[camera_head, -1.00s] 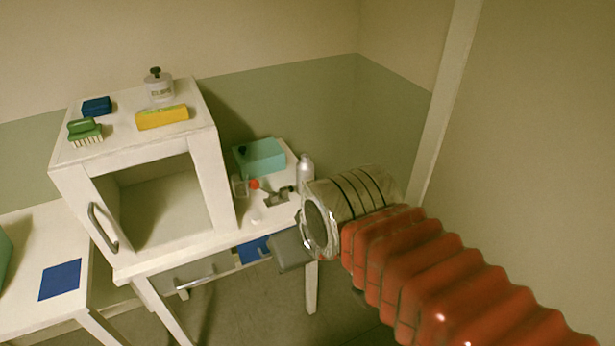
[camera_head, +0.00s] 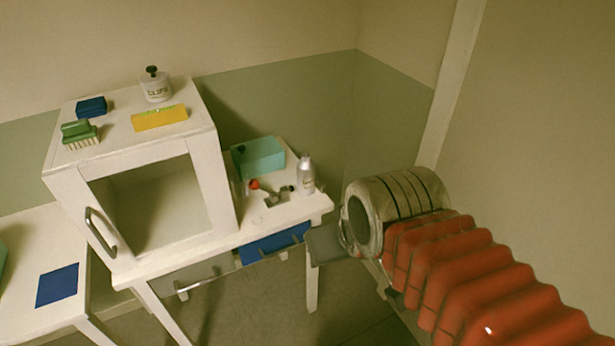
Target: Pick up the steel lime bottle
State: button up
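A silvery bottle (camera_head: 306,176) stands upright at the right end of the white table, behind a grey bracket-like item. Its label is too small to read. A second bottle (camera_head: 157,88), pale grey with a dark stopper, stands upright on top of the white cabinet; its label has dark letters that I cannot read surely. I cannot tell for certain which one is the lime bottle. My gripper (camera_head: 326,244) shows as a grey flat part just off the table's front right corner, below and right of the silvery bottle and apart from it. My wrist hides most of its fingers.
The white cabinet (camera_head: 136,147) is open-fronted, with a yellow block (camera_head: 160,118), a blue block (camera_head: 91,107) and a green brush (camera_head: 79,134) on top. A teal box (camera_head: 260,158), a red ball (camera_head: 255,184) and the grey bracket (camera_head: 279,197) crowd the table (camera_head: 240,234) near the silvery bottle.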

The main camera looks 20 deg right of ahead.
aim_at(305, 167)
jog(key=i, duration=0.65)
jog(key=u, duration=0.9)
